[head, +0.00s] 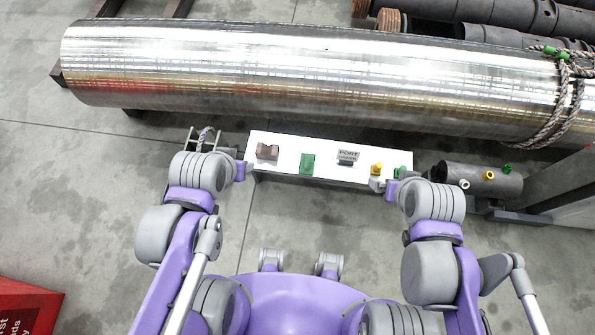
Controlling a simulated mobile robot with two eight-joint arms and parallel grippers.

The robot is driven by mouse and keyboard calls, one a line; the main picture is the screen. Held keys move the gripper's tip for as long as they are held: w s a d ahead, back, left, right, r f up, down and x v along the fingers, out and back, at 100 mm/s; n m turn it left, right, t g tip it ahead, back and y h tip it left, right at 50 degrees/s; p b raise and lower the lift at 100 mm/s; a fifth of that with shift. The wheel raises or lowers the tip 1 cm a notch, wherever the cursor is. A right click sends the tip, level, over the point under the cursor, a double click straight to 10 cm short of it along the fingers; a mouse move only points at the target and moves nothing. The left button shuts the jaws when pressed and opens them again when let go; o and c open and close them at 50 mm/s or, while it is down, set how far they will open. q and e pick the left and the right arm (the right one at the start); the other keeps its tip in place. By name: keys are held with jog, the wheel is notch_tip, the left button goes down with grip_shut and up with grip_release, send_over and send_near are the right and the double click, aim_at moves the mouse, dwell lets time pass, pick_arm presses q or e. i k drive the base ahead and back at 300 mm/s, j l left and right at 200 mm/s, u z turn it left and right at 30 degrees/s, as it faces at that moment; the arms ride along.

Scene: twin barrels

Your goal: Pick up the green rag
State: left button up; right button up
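The green rag (307,164) is a small flat rectangle lying on the white bench top (325,172), left of its middle. My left gripper (247,167) is at the left end of the bench, to the left of the rag and apart from it. My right gripper (379,184) is at the right front edge of the bench, to the right of the rag and apart from it. Both grippers are too small in the picture to tell whether their fingers are open or shut. Nothing covers the rag.
The bench also holds a brown block (267,151), a PORT sign (348,155), a yellow item (376,169) and a green item (401,171). A large metal cylinder (300,80) lies behind. A dark cylinder (478,181) lies right.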

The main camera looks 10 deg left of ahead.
aim_at(306, 166)
jog(key=k+j, duration=0.2)
jog(key=l+u, duration=0.35)
jog(key=k+l+u, duration=0.1)
jog(key=l+u, duration=0.15)
jog(key=u, duration=0.15)
jog(key=k+l+u, duration=0.1)
jog(key=l+u, duration=0.25)
